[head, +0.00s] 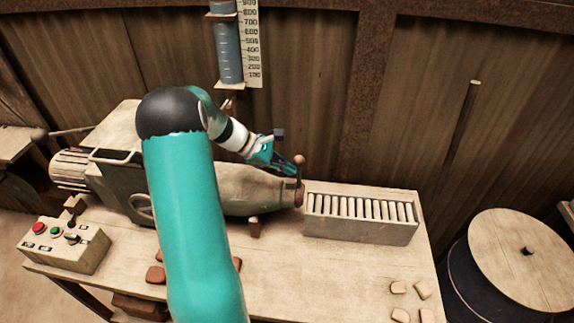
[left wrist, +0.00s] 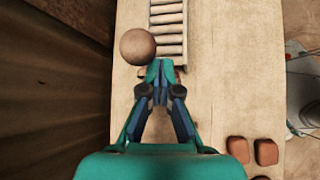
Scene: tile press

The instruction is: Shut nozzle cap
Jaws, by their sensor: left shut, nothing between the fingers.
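The press has a long barrel (head: 245,192) that narrows to the right into a nozzle. At its right end is a small reddish-brown nozzle cap (head: 299,197), with an upright lever topped by a round wooden knob (head: 299,160). The cap looks close against the nozzle mouth; I cannot tell if it is fully seated. My left gripper (head: 291,172) is shut and empty just beside the lever, below the knob. In the left wrist view the knob (left wrist: 138,46) is at the left of the closed fingertips (left wrist: 160,68); the gripper hides most of the cap. My right gripper is not in view.
A slotted rack (head: 358,232) stands just right of the nozzle. A control box (head: 65,243) with buttons sits at the left. Small tiles (head: 399,288) lie at the table's front right. A wooden wall with a gauge tube (head: 228,50) is behind. A round drum (head: 525,262) stands at the right.

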